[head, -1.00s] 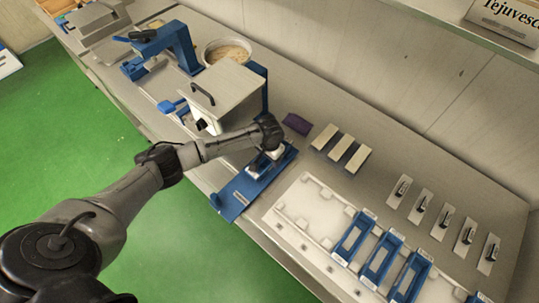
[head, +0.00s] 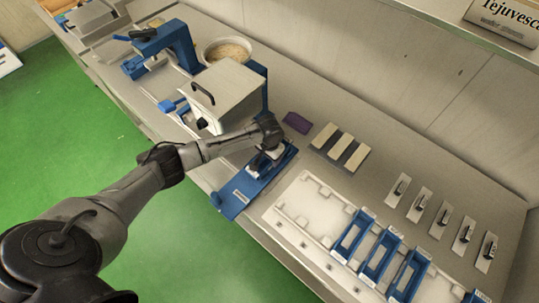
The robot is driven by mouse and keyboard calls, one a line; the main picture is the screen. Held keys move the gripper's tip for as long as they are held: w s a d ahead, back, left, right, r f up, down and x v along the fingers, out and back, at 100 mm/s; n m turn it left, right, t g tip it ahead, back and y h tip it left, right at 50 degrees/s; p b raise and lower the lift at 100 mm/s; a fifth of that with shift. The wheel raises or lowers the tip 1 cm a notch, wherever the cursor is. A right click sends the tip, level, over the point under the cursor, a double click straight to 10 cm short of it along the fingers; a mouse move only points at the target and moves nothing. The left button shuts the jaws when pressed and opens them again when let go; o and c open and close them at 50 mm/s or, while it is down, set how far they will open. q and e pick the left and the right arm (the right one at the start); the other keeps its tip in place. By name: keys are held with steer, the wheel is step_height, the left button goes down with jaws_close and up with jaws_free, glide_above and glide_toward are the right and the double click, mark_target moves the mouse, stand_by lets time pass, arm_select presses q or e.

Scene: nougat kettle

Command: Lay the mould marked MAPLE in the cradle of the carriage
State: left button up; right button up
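Several blue rectangular mould frames stand in a row at the lower right, among them a left one (head: 353,236), a middle one (head: 380,257) and a right one (head: 407,277). They have small white labels, too small to read, so I cannot tell which is MAPLE. A long blue base (head: 236,197) lies at the bench's front edge; I cannot tell whether it is the carriage with the cradle. My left gripper (head: 262,163) is low over the far part of this base. The wrist hides most of its fingers and whatever is between them. My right gripper is not in view.
A grey box with a handle (head: 219,94) stands left of my wrist, with a bowl (head: 228,50) and a blue press (head: 162,48) behind. A white tray (head: 301,205) is partly empty. Three pale-topped blocks (head: 340,147), a purple block (head: 297,123) and several handled plates (head: 420,205) lie behind.

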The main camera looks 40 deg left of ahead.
arm_select(q)
steer(key=o, duration=1.2)
steer(key=shift+c, duration=0.2)
steer(key=shift+o, duration=0.7)
steer(key=shift+r, duration=0.1)
step_height(320, 180, up, 5)
steer(key=p, duration=0.6)
steer(key=shift+r, duration=0.1)
step_height(320, 180, up, 3)
steer(key=p, duration=0.3)
steer(key=shift+f, duration=0.2)
